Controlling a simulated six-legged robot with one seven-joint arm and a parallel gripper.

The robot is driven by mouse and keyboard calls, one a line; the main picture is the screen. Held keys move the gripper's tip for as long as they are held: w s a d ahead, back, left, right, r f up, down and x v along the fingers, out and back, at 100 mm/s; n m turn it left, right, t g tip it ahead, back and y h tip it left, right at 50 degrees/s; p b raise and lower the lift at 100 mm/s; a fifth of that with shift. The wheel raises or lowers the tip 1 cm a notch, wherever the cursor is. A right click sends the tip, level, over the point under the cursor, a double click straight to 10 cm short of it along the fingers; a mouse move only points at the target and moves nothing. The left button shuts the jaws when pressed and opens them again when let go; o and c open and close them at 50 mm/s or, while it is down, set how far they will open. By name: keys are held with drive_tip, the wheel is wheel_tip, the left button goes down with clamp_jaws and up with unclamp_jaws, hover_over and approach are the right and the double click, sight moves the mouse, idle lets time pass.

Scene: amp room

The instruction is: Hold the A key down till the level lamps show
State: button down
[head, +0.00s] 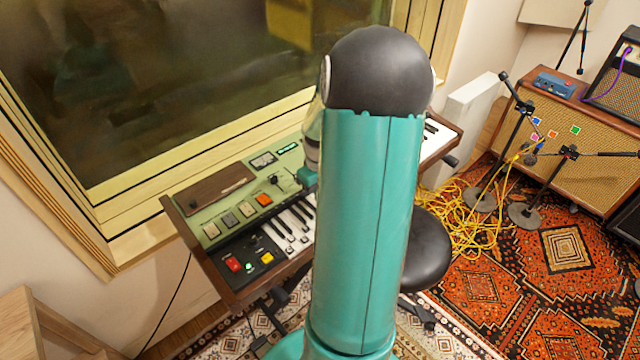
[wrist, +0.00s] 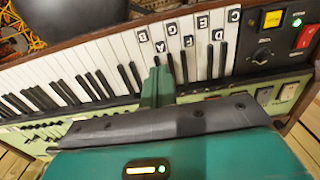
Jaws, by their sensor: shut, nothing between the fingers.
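The keyboard (head: 296,222) is set in a green-panelled organ with a wooden case. In the wrist view its white keys (wrist: 100,60) run across the picture, and several near the right carry small letter labels. One label seems to read A (wrist: 172,28), but the letters are small. My gripper (wrist: 157,75) is shut and empty, its teal fingers over the panel-side ends of the keys near the labelled group. I cannot tell whether it touches a key. In the head view my arm hides part of the keyboard. A small dark green window (head: 288,148) is on the panel; its lamps cannot be read.
A black control block with a red switch (head: 233,264), a green light (head: 249,267) and a yellow button (head: 267,258) is at the keyboard's near end. A black stool (head: 428,250) stands right of my arm. Yellow cables (head: 455,215) and microphone stands lie beyond.

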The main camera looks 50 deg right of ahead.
wheel_tip(320, 180, down, 8)
drive_tip(key=shift+f, duration=0.1)
idle(0.4)
